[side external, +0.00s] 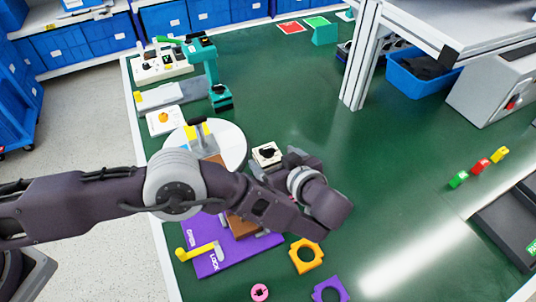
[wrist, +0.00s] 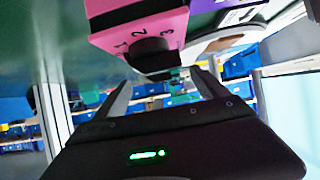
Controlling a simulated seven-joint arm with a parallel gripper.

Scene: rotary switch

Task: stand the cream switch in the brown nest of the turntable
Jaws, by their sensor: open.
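The cream switch (side external: 267,153), a small block with a black knob, sits on the green table just right of the turntable (side external: 232,142) in the side view. The turntable is a white disc; a brown part on it (side external: 213,158), apparently the nest, is partly hidden by my arm. My gripper (wrist: 162,80) is open, low beside the switch; the arm hides much of it in the side view. In the wrist view, a block marked 1, 2, 3 (wrist: 128,24) with a black knob (wrist: 150,52) lies just beyond the fingertips. It looks pink there, and I see no contact.
A purple board (side external: 208,262) with a yellow-handled lever lies below my arm. Orange (side external: 306,244) and purple (side external: 317,293) brackets and a pink ring (side external: 259,284) lie at the front. A teal stand (side external: 212,72) rises behind the turntable.

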